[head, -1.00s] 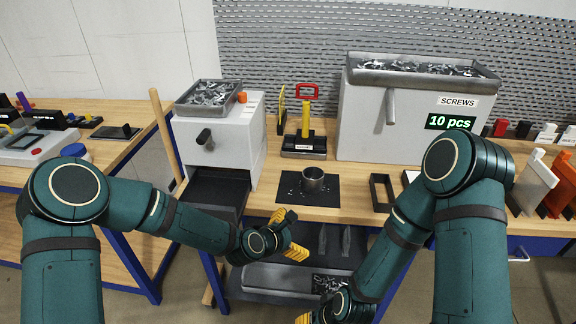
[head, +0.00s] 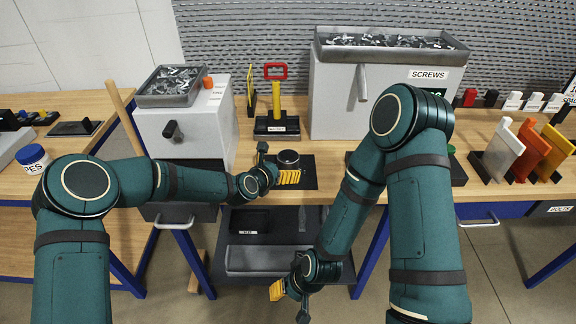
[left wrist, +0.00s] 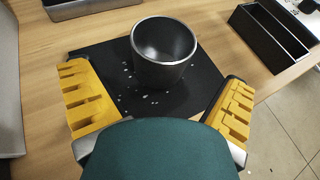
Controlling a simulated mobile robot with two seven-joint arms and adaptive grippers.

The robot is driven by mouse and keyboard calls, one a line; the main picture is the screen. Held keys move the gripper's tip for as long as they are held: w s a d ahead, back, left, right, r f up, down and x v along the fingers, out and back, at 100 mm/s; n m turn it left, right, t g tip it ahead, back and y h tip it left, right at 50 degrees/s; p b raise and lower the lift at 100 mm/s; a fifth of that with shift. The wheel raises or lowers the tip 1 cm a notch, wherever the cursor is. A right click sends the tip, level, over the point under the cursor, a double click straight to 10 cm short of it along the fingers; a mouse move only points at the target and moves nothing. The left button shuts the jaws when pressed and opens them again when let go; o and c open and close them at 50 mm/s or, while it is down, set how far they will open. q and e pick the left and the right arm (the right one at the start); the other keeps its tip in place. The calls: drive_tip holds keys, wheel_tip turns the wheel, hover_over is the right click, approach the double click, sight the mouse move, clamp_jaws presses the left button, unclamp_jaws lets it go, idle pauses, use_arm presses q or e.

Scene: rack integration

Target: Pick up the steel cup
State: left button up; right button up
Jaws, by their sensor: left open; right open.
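The steel cup (head: 288,158) stands upright on a black mat (head: 306,180) on the wooden table. In the left wrist view the cup (left wrist: 163,50) is empty, with its dark inside showing, and the mat (left wrist: 100,62) around it has small light bits on it. My left gripper (head: 275,165) is open at the front of the cup. In the left wrist view its yellow fingers (left wrist: 160,105) are spread wide on either side, with the cup ahead between them and apart from both. My right gripper (head: 289,291) is open and empty, low in front of the table.
A white screw dispenser (head: 400,100) stands behind at right, and a smaller white box (head: 205,120) with a tray on top at left. A red-handled tool (head: 276,100) stands behind the cup. A black open holder (left wrist: 268,38) lies right of the mat.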

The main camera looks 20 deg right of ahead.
sight(293, 160)
use_arm(q)
drive_tip(key=shift+x, duration=2.7)
drive_tip(key=shift+f, duration=0.15)
drive_tip(key=c, duration=1.3)
